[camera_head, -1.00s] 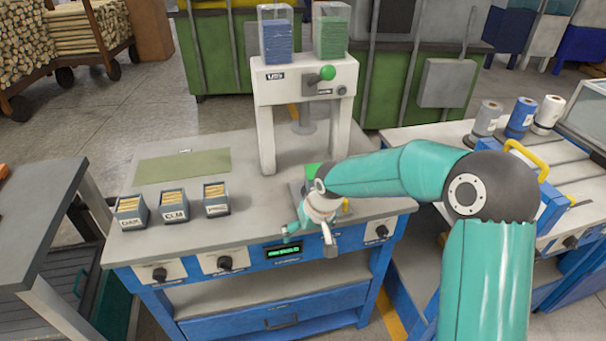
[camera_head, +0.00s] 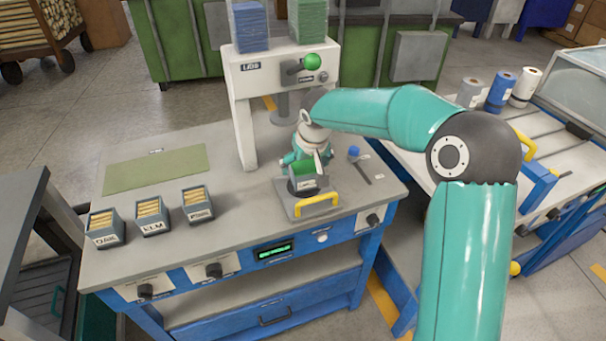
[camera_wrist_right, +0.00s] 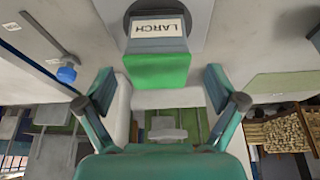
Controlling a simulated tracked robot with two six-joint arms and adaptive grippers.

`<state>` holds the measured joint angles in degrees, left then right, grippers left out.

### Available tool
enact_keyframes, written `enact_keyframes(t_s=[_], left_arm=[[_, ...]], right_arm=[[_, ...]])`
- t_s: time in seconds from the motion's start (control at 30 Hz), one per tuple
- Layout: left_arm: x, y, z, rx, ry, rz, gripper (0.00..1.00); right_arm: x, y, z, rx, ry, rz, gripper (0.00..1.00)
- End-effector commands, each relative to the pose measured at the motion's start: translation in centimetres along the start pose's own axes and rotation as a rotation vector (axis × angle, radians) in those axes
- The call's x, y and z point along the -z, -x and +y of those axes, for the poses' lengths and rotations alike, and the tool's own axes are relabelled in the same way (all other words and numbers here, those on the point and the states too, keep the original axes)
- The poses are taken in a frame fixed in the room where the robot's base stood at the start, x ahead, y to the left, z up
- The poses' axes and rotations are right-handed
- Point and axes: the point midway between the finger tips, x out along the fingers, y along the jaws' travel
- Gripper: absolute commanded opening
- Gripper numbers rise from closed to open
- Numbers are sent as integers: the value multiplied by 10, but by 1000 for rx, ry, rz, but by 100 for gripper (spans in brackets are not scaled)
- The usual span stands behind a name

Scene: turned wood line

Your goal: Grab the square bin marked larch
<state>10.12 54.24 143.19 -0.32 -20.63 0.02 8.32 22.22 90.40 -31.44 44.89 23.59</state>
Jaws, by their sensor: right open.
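The square bin marked LARCH (camera_head: 308,184) stands on a grey plate with a yellow handle, under the press on the workbench. It has a green top and a white label, which reads upside down in the right wrist view (camera_wrist_right: 158,27). My right gripper (camera_head: 306,160) is at the bin, just behind and above it in the head view. In the right wrist view its open fingers (camera_wrist_right: 160,86) stand to either side of the bin's green part, with visible gaps. The gripper partly hides the bin's back. My left gripper is not in view.
Three labelled bins with pale wood pieces, one marked ELM (camera_head: 153,215), stand at the bench's left. A flat green mat (camera_head: 155,168) lies behind them. The white press frame (camera_head: 243,125) stands close to my right gripper. A blue-headed tool (camera_head: 356,158) lies to the right.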

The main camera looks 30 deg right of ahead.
Motion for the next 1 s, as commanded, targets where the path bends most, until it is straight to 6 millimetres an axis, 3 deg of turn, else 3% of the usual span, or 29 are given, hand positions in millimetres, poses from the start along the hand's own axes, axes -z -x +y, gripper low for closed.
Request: enact_keyframes(t_s=[0.17, 0.47, 0.73, 0.77, 1.0], left_arm=[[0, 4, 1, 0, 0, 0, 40], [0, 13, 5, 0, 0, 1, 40], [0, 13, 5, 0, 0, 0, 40], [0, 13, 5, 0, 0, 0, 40], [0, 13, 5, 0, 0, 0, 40]], right_arm=[[0, -12, 0, -1, 2, -3, 94], [-1, -51, 1, 0, 3, -2, 94], [-1, -55, 1, 1, 3, 1, 94], [-1, -55, 1, 1, 3, 1, 92], [-1, -55, 1, 1, 3, 1, 52]])
